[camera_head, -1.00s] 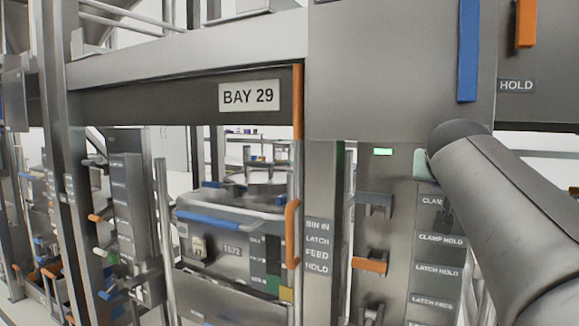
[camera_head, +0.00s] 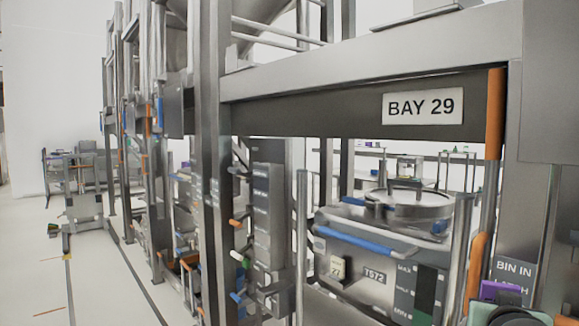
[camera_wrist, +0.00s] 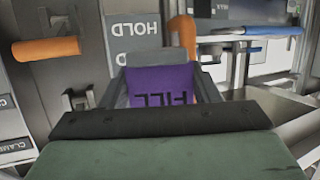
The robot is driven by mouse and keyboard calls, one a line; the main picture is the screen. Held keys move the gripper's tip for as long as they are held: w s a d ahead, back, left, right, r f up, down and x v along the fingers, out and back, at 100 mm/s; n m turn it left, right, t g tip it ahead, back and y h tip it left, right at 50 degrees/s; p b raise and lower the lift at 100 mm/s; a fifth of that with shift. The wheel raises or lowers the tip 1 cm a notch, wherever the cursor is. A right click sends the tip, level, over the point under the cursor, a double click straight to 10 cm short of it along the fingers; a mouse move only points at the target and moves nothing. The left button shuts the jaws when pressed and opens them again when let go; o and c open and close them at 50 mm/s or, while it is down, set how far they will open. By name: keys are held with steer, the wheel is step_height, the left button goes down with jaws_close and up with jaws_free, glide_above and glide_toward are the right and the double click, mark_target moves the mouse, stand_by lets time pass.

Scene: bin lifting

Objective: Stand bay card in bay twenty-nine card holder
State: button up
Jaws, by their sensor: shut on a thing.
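The purple bay card (camera_wrist: 160,86) reads "FILL", upside down in the wrist view. My gripper (camera_wrist: 158,74) is shut on it, with a grey finger at each side of the card. A grey block shows just beyond the card; I cannot tell whether they touch. In the head view the card (camera_head: 503,287) shows at the bottom right, in front of the post with the "BIN IN" label. The "BAY 29" sign (camera_head: 423,107) is on the dark beam above. I cannot make out the bay twenty-nine card holder for sure.
An orange handle (camera_head: 478,265) stands close to the left of the card. A bin with a blue bar (camera_head: 352,240) sits in the bay behind. In the wrist view an orange peg (camera_wrist: 46,48) sticks out at the left. The open floor (camera_head: 105,275) lies at the far left.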

steer(key=w+a+f+n+y, duration=0.2)
steer(key=w+a+f, duration=0.2)
steer(key=f, duration=0.8)
steer(key=w+a+f+n+t+y, duration=0.1)
steer(key=w+a+f, duration=0.4)
steer(key=f, duration=0.8)
steer(key=w+a+f+n+t+y, duration=0.1)
steer(key=w+a+f+n+y, duration=0.2)
steer(key=a+f, duration=0.6)
step_height(320, 180, down, 4)
steer(key=shift+w+a+f+y, duration=0.15)
steer(key=shift+w+a+y, duration=0.2)
steer(key=shift+w+y, duration=0.6)
